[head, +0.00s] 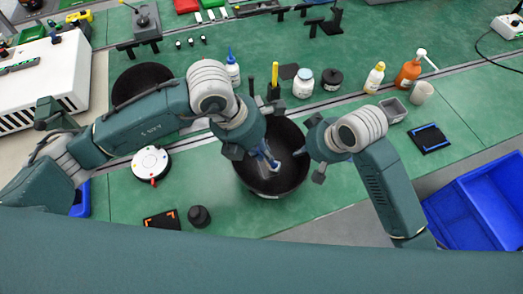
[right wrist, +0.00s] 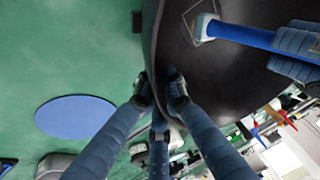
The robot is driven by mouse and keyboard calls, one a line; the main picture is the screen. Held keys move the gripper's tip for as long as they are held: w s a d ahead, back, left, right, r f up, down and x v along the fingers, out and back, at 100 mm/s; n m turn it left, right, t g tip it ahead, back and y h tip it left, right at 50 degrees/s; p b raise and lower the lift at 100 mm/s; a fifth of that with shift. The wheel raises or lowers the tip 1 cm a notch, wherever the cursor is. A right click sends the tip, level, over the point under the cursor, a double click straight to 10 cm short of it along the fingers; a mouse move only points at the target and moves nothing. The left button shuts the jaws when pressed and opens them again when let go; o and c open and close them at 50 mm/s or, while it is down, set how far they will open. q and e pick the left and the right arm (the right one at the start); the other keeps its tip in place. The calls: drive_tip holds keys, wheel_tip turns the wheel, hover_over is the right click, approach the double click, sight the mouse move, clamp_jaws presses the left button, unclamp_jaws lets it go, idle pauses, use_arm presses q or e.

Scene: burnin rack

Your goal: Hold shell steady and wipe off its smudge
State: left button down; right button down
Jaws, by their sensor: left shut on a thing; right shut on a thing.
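The shell (head: 252,182) is a dark, bowl-shaped part standing open side up on the green bench; its dark wall also shows in the right wrist view (right wrist: 235,75). My left gripper (head: 258,150) is over the shell, shut on a blue-handled wiping tool (right wrist: 240,34). The tool's pale tip is at the shell's inner face, beside a thin light angular outline; I cannot tell whether that is the smudge. My right gripper (right wrist: 160,95) is shut on the shell's rim, with fingers either side of the wall. In the head view it (head: 307,150) is at the shell's right side.
Another dark round shell (head: 142,80) lies at upper left. A white round device (head: 150,163) and a small black knob (head: 199,216) stand left of the shell. Bottles and jars (head: 303,83) line the back. A blue bin (head: 485,205) is at right. Bench space right of the shell is partly clear.

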use_arm(q)
drive_tip(key=shift+r, duration=2.9)
drive_tip(key=shift+f, duration=0.1)
drive_tip(key=shift+f, duration=3.9)
drive_tip(key=shift+w+a, duration=1.2)
drive_tip(key=shift+w, duration=1.65)
drive_tip(key=shift+s+d, duration=0.4)
drive_tip(key=shift+s, duration=0.55)
drive_tip(key=shift+s+d, duration=0.35)
drive_tip(key=shift+s, duration=0.55)
drive_tip(key=shift+s+d, duration=0.4)
drive_tip(key=shift+s, duration=0.55)
drive_tip(key=shift+s+r, duration=0.1)
drive_tip(key=shift+r, duration=3.9)
